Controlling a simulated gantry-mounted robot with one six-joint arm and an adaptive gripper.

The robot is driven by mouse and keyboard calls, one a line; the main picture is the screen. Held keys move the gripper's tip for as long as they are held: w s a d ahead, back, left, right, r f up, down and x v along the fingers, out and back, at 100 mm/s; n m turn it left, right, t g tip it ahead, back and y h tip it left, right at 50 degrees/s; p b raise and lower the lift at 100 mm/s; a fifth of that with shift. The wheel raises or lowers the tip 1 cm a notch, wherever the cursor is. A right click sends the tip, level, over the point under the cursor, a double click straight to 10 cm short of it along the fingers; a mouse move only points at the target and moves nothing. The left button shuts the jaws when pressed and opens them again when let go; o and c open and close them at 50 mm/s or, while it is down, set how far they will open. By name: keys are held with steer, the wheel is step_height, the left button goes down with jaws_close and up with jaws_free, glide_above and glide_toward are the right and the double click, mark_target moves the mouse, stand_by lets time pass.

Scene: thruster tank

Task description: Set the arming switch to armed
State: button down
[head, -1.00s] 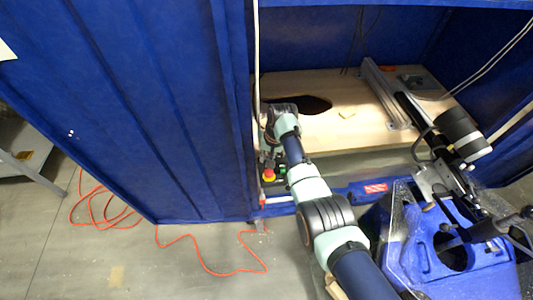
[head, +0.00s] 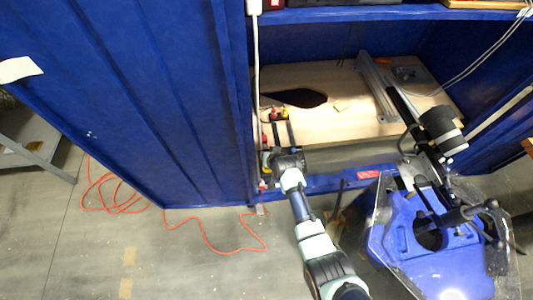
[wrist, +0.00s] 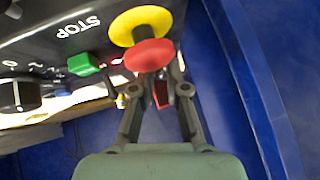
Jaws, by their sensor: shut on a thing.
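The wrist view shows a dark control panel (wrist: 60,25) with a red stop button (wrist: 150,55) on a yellow collar, a green button (wrist: 84,64) and a black rotary knob (wrist: 20,95) cut by the left edge. The knob has a 0 and other small marks beside it. No arming label is readable. My gripper (wrist: 157,76) reaches up to the red button's lower edge, where its tips are partly hidden. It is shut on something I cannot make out. A small red part (wrist: 161,94) shows between the fingers. In the head view, my gripper (head: 284,135) is at the cabinet's left front edge.
A blue cabinet wall (head: 140,100) stands left of my arm. The wooden floor (head: 330,120) inside has a dark opening (head: 298,98) and a metal rail (head: 378,88). A blue fixture (head: 430,255) with a black and white cylinder (head: 443,132) stands right. An orange cable (head: 215,245) lies on the floor.

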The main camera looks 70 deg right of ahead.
stand_by(0.3)
steer(key=c, duration=1.2)
jaws_free()
steer(key=shift+w, duration=0.1)
